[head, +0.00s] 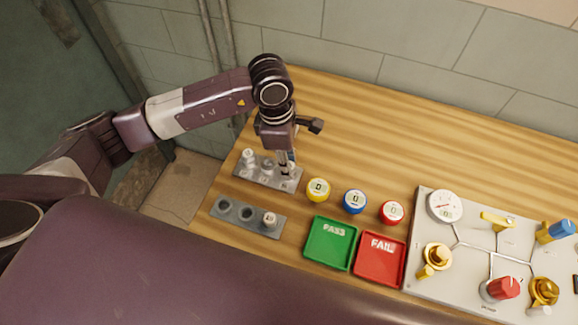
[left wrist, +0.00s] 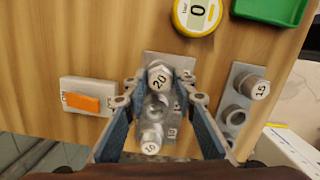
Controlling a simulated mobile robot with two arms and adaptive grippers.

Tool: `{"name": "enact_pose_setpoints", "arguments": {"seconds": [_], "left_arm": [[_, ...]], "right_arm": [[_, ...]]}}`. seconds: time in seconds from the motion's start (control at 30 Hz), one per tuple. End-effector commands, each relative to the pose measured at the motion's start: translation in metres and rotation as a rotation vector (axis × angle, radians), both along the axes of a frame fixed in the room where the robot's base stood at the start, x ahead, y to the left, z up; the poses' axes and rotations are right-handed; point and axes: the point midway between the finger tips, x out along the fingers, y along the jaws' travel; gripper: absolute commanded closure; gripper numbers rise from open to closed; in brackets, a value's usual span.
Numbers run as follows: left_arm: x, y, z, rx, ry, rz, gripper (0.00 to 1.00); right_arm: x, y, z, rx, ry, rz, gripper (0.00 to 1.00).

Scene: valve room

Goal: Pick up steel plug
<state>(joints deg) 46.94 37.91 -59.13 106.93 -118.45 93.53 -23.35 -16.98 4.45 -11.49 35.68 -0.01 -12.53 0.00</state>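In the left wrist view, a steel plug marked 20 (left wrist: 159,78) stands at one end of a grey rack (left wrist: 155,60). A plug marked 10 (left wrist: 151,139) is at the other end. What sits in the middle place is unclear. My left gripper (left wrist: 159,90) is open, its blue-padded fingers on either side of the 20 plug with gaps showing. In the head view, my left gripper (head: 287,168) points down at the right end of the back rack (head: 259,181) and partly hides it. My right gripper is not in view.
A front rack (head: 236,223) holds one plug (head: 270,219) beside two empty holes. Yellow (head: 318,189), blue (head: 355,201) and red (head: 392,212) round gauges, a green tray (head: 329,243), a red tray (head: 380,259) and a valve panel (head: 465,265) lie rightward.

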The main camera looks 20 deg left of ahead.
Motion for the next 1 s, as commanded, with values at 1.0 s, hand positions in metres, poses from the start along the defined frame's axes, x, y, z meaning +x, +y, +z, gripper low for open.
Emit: {"name": "enact_pose_setpoints", "arguments": {"seconds": [1.0], "left_arm": [[0.003, 0.000, 0.094, -0.001, -0.011, -0.001, 1.00]], "right_arm": [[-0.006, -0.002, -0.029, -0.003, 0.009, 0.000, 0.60]]}}
